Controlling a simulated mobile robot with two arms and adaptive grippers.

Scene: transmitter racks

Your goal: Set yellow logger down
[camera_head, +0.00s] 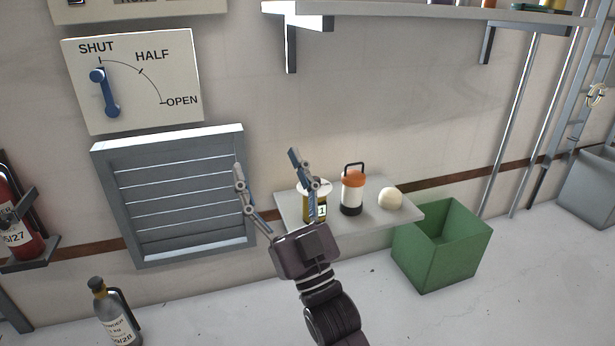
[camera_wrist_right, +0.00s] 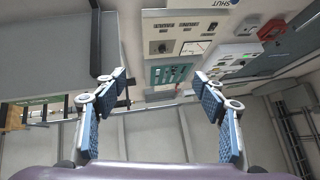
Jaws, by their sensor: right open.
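The yellow logger (camera_head: 308,214), with a white top and a label reading 1, stands on a small grey wall shelf (camera_head: 377,231). A finger of my right gripper covers part of it in the head view. My right gripper (camera_head: 267,170) is open with its fingers spread wide, and nothing is between them. One finger overlaps the logger in the picture; I cannot tell whether they touch. The wrist view also shows the open right gripper (camera_wrist_right: 160,85), with no logger in it. My left gripper is not in view.
An orange, white and black lantern (camera_head: 352,190) and a pale round object (camera_head: 390,198) share the shelf. A green bin (camera_head: 440,255) stands below right. A louvred vent (camera_head: 174,195) is left of the shelf, and a grey bottle (camera_head: 115,315) stands on the floor.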

